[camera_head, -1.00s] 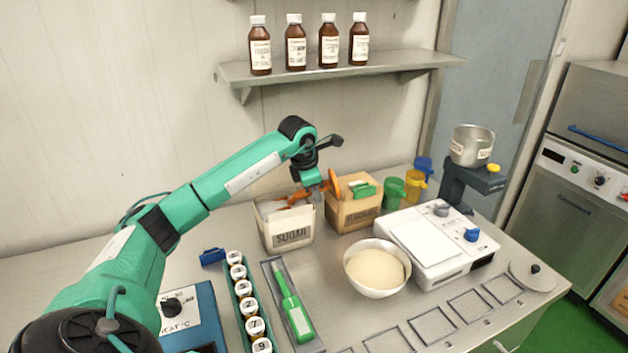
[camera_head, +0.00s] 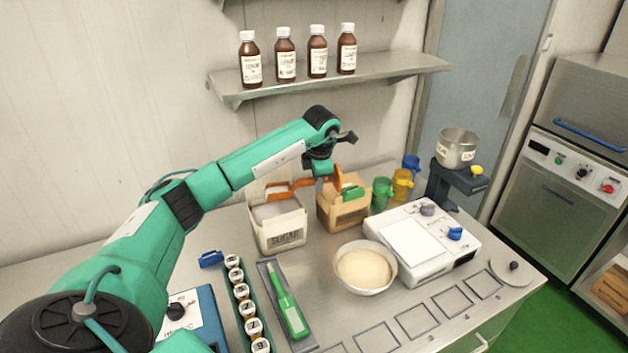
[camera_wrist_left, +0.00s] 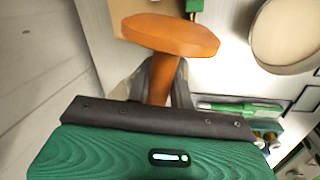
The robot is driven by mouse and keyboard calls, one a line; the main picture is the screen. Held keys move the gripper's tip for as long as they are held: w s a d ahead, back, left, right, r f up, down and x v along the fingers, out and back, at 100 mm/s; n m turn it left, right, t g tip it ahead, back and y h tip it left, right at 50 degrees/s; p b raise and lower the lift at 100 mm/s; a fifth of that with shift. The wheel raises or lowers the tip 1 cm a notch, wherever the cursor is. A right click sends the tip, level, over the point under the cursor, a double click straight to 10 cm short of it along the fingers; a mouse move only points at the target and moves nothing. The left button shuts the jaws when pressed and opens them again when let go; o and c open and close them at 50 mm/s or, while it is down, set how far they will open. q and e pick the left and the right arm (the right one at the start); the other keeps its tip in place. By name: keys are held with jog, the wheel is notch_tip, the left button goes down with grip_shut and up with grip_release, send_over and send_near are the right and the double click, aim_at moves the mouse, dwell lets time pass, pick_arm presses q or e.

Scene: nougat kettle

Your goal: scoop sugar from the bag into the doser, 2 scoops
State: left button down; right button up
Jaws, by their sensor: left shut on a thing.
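My left gripper (camera_head: 320,183) is shut on the orange handle of a scoop (camera_head: 278,191). The scoop's bowl points left, over the open top of the sugar bag (camera_head: 283,236). The round orange end of its handle is on the right of the gripper and also shows large in the left wrist view (camera_wrist_left: 172,36). I cannot tell how much sugar is in the bowl. The bag stands open with pale contents and a SUGAR label. A labelled metal pot (camera_head: 456,150) on a dark stand at the right looks like the doser. My right gripper is not in view.
A cardboard box (camera_head: 343,210) with a green item stands right of the bag. A white bowl (camera_head: 366,268) and a white scale (camera_head: 425,240) are in front and right. Green, yellow and blue jugs stand behind the scale. A shelf (camera_head: 330,76) with brown bottles hangs above.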

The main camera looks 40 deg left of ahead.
pick_arm(q)
jog(key=shift+w+d+r+p, duration=0.1)
jog(key=shift+r+p, duration=0.6)
jog(key=shift+r, duration=0.4)
jog(key=shift+d+r+p, duration=0.1)
jog(key=shift+r+p, duration=0.55)
jog(key=shift+r, duration=0.4)
